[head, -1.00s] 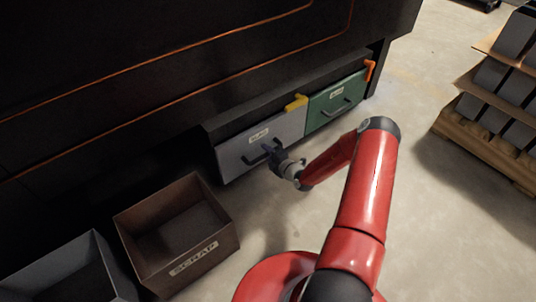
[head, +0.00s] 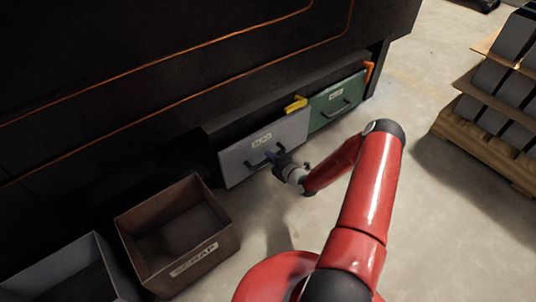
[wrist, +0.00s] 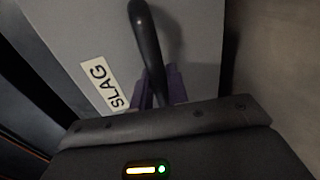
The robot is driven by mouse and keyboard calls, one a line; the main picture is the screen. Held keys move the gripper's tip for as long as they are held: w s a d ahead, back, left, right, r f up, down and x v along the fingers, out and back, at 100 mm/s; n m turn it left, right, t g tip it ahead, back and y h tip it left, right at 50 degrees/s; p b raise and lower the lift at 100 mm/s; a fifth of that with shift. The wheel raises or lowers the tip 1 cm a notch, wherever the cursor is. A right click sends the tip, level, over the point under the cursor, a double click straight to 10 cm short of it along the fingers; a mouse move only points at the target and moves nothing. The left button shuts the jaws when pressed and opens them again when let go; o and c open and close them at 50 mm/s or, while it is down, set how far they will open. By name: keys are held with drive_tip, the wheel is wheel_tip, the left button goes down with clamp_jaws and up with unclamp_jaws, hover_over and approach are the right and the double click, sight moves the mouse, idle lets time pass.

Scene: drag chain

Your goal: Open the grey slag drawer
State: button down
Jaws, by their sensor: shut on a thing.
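The grey slag drawer (head: 240,160) is at the left of the low drawer bay, its front standing slightly out from the frame. Its label reads SLAG in the wrist view (wrist: 98,84). My gripper (head: 277,157) is at the drawer's dark bar handle (head: 257,161), at the handle's right part. In the wrist view the purple fingers of my gripper (wrist: 160,86) are shut on the curved black handle (wrist: 146,38). The body of my gripper hides the handle's lower end there.
A yellow latch (head: 296,104) sits above the grey drawer's right corner. A green drawer (head: 337,101) with an orange latch (head: 369,70) is to the right. A brown SCRAP bin (head: 180,262) stands at left front. Open floor (head: 410,150) lies right of my arm, before a loaded pallet (head: 490,150).

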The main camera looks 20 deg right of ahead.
drive_tip(key=f+p+v, duration=0.2)
drive_tip(key=f+v, duration=0.1)
drive_tip(key=v, duration=1.1)
drive_tip(key=s+f+p+v, duration=0.1)
drive_tip(key=f+p+v, duration=0.1)
drive_tip(key=v, duration=1.3)
drive_tip(key=shift+s+d+f, duration=0.35)
drive_tip(key=shift+f, duration=0.2)
drive_tip(key=c, duration=1.4)
unclamp_jaws()
drive_tip(key=shift+c, duration=0.2)
drive_tip(key=v, duration=0.8)
drive_tip(key=shift+w+p, duration=0.1)
drive_tip(key=shift+p, duration=0.2)
